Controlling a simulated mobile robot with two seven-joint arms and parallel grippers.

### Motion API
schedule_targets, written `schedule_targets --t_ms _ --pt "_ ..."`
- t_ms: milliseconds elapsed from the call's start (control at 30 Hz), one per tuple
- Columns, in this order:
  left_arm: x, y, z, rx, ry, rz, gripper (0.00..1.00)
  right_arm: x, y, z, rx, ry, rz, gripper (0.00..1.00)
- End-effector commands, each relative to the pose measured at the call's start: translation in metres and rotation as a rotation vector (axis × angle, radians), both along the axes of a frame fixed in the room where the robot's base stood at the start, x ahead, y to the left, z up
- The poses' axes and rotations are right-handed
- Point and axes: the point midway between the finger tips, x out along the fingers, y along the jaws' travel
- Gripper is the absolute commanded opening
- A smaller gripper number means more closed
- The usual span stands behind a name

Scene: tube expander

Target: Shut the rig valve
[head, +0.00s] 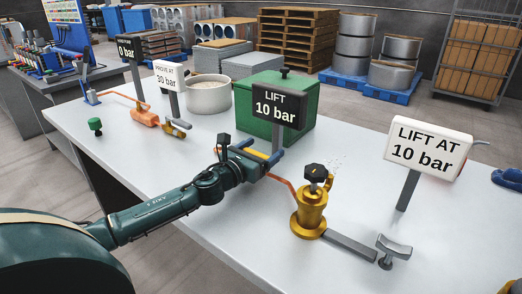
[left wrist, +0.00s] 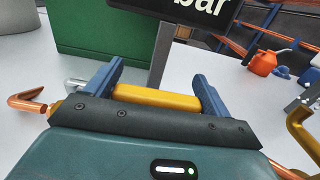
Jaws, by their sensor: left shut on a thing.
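My left gripper (head: 261,151) is in front of the green box (head: 264,112), with its blue fingers on either side of a yellow bar (left wrist: 155,98). It is shut on this bar, and its far parts are partly hidden. A gold cylinder (head: 308,222) with a black knob (head: 319,177) on top stands upright to the right of the gripper. A copper pipe (head: 281,184) runs between the gripper area and the cylinder. I cannot tell which part is the rig valve. My right gripper is not in view.
A black "LIFT 10 bar" sign (head: 277,105) stands just beyond the gripper. A white "LIFT AT 10 bar" sign (head: 429,147) stands at the right. A white pot (head: 208,97) and a green knob (head: 95,125) are on the table. The front middle is mostly clear.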

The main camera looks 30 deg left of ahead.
Motion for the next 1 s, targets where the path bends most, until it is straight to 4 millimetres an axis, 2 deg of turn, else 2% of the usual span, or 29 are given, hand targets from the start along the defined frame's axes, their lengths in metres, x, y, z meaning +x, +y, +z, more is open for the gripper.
schedule_targets --t_ms 67,400,733,933,1000 --pt "0.000 0.000 0.000 0.000 0.000 0.000 0.68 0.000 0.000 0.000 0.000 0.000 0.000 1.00" --pt "0.000 0.000 0.000 0.000 -0.001 0.000 0.41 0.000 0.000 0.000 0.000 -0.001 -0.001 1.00" --pt "-0.004 0.001 -0.001 0.002 -0.003 -0.050 0.41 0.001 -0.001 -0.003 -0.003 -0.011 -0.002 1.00" --pt "-0.013 0.002 -0.003 0.004 -0.005 -0.168 0.41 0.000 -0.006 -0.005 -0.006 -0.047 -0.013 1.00" --pt "-0.018 0.002 -0.005 0.005 -0.005 -0.224 0.41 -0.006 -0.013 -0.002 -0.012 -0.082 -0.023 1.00"
